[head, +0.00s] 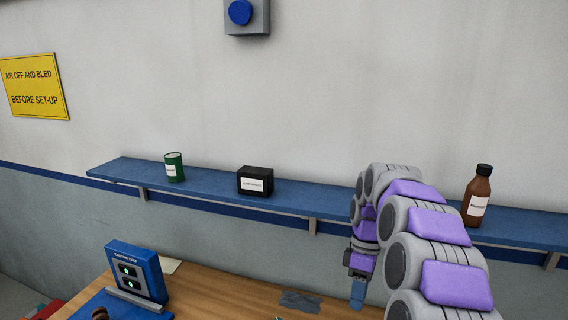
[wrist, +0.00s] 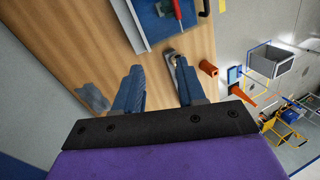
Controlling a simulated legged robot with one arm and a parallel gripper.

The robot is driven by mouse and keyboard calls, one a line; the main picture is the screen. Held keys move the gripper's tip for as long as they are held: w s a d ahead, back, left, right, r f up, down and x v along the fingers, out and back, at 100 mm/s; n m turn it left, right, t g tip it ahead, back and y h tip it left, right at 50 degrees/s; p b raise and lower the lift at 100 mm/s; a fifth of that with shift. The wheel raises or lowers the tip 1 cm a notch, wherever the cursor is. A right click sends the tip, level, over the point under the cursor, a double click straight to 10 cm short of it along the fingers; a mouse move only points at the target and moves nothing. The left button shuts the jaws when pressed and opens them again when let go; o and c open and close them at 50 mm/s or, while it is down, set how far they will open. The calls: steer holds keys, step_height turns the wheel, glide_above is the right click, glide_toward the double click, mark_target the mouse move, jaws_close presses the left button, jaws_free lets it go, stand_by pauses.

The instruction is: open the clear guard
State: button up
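I cannot make out a clear guard in either view. My gripper (wrist: 158,88) shows in the wrist view with its two blue fingers spread apart and nothing held between them. It is above the wooden bench top (wrist: 100,45). In the head view, my gripper (head: 358,292) hangs over the bench's right part, its fingers partly seen. Beyond the fingers in the wrist view are a grey-and-blue tray-like fixture (wrist: 134,27) and a small grey metal piece (wrist: 171,56) near the right finger.
A blue shelf (head: 215,197) behind the bench carries a green can (head: 174,167), a black box (head: 255,181) and a brown bottle (head: 477,197). A blue display unit (head: 137,270) stands at left. An orange-red cylinder (wrist: 208,68) is near the bench edge.

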steer(key=s+a+f+m+b, duration=0.1)
steer(key=s+a+m+b, duration=0.15)
steer(key=s, duration=0.55)
steer(key=s+a+m+b, duration=0.2)
steer(key=s+m, duration=0.1)
steer(key=s, duration=0.6)
steer(key=s+f+m+b, duration=0.1)
steer(key=s+f+m, duration=0.2)
steer(key=s, duration=0.6)
steer(key=s+f+m+t+h+b, duration=0.1)
steer(key=s+f+m, duration=0.3)
steer(key=s, duration=0.5)
step_height(320, 180, down, 2)
steer(key=shift+d+f+b, duration=0.15)
steer(key=shift+d+b, duration=0.05)
steer(key=shift+b, duration=0.45)
